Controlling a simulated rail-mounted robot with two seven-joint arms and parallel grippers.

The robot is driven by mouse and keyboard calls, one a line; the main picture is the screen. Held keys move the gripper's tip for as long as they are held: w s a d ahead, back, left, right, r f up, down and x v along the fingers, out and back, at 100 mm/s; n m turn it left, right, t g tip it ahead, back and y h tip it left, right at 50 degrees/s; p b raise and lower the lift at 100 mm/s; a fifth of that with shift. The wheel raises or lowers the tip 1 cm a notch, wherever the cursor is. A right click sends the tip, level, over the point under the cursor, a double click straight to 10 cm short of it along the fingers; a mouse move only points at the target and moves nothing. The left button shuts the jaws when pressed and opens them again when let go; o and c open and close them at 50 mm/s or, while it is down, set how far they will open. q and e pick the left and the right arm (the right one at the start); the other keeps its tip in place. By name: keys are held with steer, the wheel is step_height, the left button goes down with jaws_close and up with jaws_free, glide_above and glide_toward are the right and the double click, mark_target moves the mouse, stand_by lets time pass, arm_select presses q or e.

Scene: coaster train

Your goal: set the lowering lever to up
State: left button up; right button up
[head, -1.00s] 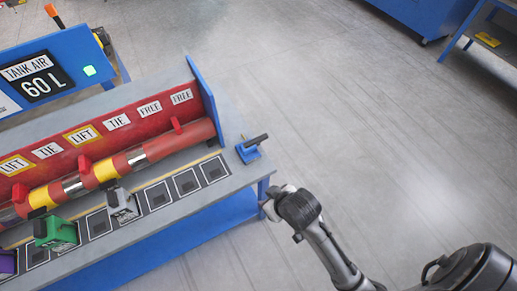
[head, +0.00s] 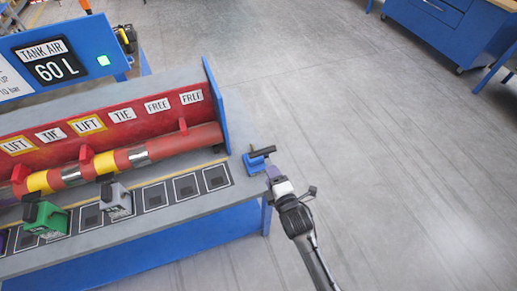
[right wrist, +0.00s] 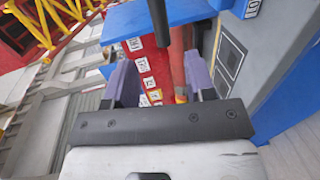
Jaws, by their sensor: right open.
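The lowering lever is a black handle (head: 263,153) on a blue base (head: 255,164) at the right end of the grey bench top. The handle lies tilted, close to level. My right gripper (head: 272,172) is open beside the lever, at its near right side, and hides part of the base. In the right wrist view the two purple fingers of my open gripper (right wrist: 161,82) stand apart. The black handle (right wrist: 158,22) shows at the top, beyond the fingertips and roughly in line with the gap. I cannot tell whether anything touches. My left gripper is not in view.
A blue end plate (head: 216,105) stands left of the lever, closing a red panel (head: 110,125) with LIFT, TIE and FREE labels. A red and yellow pipe (head: 185,143), green block (head: 47,218) and grey block (head: 116,202) are further left.

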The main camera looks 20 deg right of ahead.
mark_target(261, 155)
steer(key=w, duration=0.4)
steer(key=w+f+b, duration=0.1)
steer(key=w, duration=0.3)
steer(key=w+f, duration=0.1)
steer(key=w, duration=0.2)
steer(key=shift+w+d, duration=0.15)
steer(key=shift+w, duration=0.25)
steer(key=shift+w+f, duration=0.2)
steer(key=shift+w, duration=0.5)
steer(key=c, duration=0.8)
jaws_close()
